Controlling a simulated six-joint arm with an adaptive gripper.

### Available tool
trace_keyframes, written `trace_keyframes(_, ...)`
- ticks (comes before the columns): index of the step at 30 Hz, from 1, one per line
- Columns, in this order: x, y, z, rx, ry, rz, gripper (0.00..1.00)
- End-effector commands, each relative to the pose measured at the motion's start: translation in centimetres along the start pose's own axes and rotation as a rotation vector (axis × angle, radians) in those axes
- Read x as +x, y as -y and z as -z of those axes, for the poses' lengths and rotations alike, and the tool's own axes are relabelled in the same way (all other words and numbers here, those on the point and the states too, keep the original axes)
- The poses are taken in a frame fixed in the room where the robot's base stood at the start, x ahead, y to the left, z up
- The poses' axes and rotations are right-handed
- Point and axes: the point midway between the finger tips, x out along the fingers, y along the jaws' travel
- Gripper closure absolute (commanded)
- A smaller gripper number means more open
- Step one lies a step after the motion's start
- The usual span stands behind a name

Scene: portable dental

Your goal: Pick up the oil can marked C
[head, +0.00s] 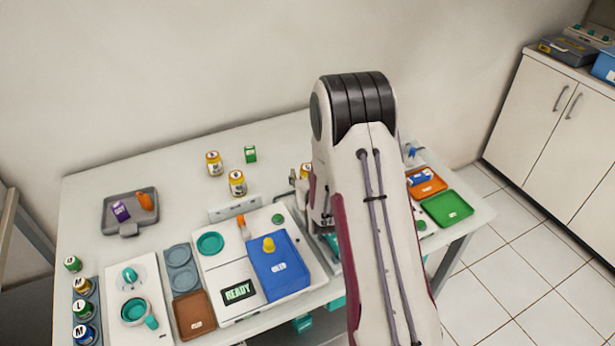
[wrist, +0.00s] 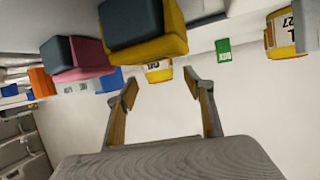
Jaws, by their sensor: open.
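My gripper (wrist: 161,82) is open in the wrist view, with nothing between its fingers. In the head view my arm hides most of it. A yellow can with a white label (wrist: 158,72) shows beyond the fingertips in the wrist view, partly covered by a yellow block. Another yellow can (wrist: 284,38) is at the upper right there. In the head view, one yellow can (head: 214,163) and a second yellow can (head: 237,183) stand on the back of the table. A third yellow can (head: 305,171) is partly hidden by my arm. I cannot read a C on any can.
A small green box (head: 250,154) stands near the cans. A grey tray (head: 108,218) is at left, and several lidded cans stand in a rack (head: 97,290) at front left. Yellow-and-grey blocks (wrist: 150,45) hang close above the fingers in the wrist view.

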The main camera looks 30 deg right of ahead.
Motion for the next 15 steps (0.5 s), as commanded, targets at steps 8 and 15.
trace_keyframes(8, 2.5, -0.1, 0.1, 0.0, 0.0, 0.0, 0.48)
trace_keyframes(15, 3.2, 0.0, 0.1, 0.0, 0.0, 0.0, 0.48)
